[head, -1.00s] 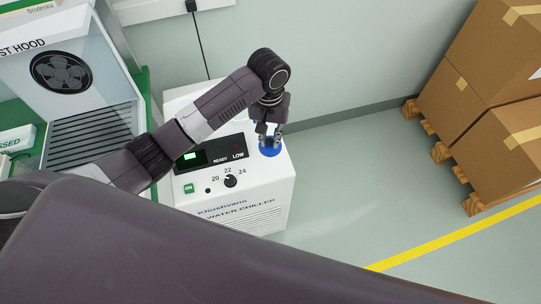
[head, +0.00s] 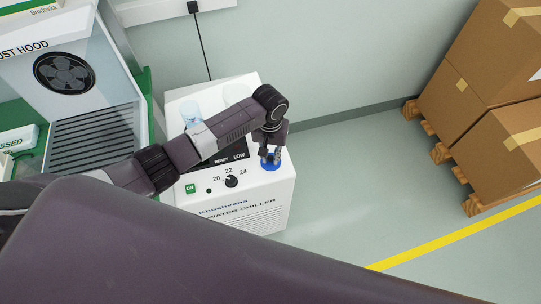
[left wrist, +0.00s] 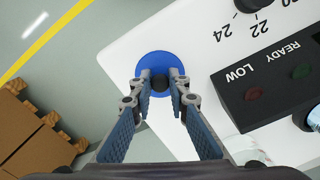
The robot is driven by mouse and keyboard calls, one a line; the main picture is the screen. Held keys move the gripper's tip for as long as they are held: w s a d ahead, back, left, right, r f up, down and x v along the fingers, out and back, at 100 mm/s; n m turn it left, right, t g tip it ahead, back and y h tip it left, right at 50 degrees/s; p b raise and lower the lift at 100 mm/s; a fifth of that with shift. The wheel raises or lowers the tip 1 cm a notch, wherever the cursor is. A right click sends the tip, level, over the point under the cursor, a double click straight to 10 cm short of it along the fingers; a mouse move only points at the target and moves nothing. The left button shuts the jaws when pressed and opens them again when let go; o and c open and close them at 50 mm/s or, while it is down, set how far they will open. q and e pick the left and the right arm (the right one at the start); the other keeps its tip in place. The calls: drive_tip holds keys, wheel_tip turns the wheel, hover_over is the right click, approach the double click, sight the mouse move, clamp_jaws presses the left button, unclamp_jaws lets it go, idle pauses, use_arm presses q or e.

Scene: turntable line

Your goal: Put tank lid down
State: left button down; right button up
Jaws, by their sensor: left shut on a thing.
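The tank lid is a blue disc (head: 272,166) with a dark knob. My left gripper (head: 270,156) is shut on the knob, above the lid. In the left wrist view the lid (left wrist: 158,59) shows flat between and beyond the fingertips (left wrist: 160,80), over the corner of the white top. I cannot tell whether it touches that top. The white water chiller (head: 265,190) stands below it. Behind my arm, a round pale opening (head: 238,91) shows partly on the chiller's top. My right gripper is not in view.
A clear bluish vessel (head: 190,112) is on the chiller's back left. The chiller's front has a dial (head: 231,181) and a green ON button (head: 190,188). A fume hood (head: 95,135) stands to the left. Boxes on pallets (head: 495,80) stand right; the floor between is clear.

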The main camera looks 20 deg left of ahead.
sight(270, 157)
use_arm(q)
drive_tip(key=c, duration=1.8)
unclamp_jaws()
drive_tip(key=shift+f, duration=0.1)
drive_tip(key=shift+c, duration=0.2)
wheel_tip(270, 157, up, 12)
drive_tip(key=shift+r+b, duration=0.2)
drive_tip(key=shift+b, duration=0.25)
